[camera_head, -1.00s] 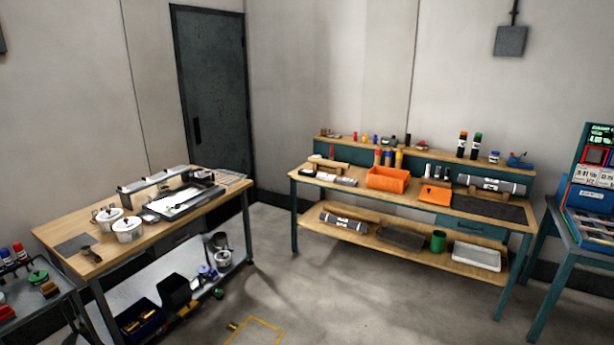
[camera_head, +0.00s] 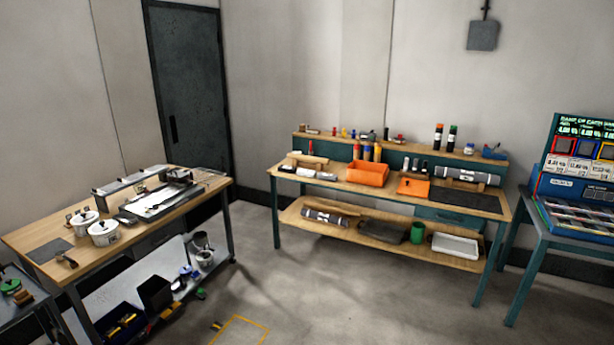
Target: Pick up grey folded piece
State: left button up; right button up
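On the lower shelf of the teal workbench (camera_head: 350,247), a dark grey flat piece (camera_head: 381,231) lies near the middle; it looks folded, but it is too small to tell. A grey roll (camera_head: 326,217) with dark bands lies to its left on that shelf. A second grey roll (camera_head: 467,175) lies on the bench top at the right. A flat dark grey mat (camera_head: 464,200) lies in front of that roll. Neither of my grippers is in view.
A green cup (camera_head: 417,232) and a white tray (camera_head: 455,245) share the lower shelf. An orange bin (camera_head: 367,173) stands on top. A wooden table with pots (camera_head: 104,232) stands left, a display stand (camera_head: 580,175) right.

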aim_at(321, 175)
jog(key=z, duration=0.25)
jog(key=i+z, duration=0.3)
jog(key=i, duration=3)
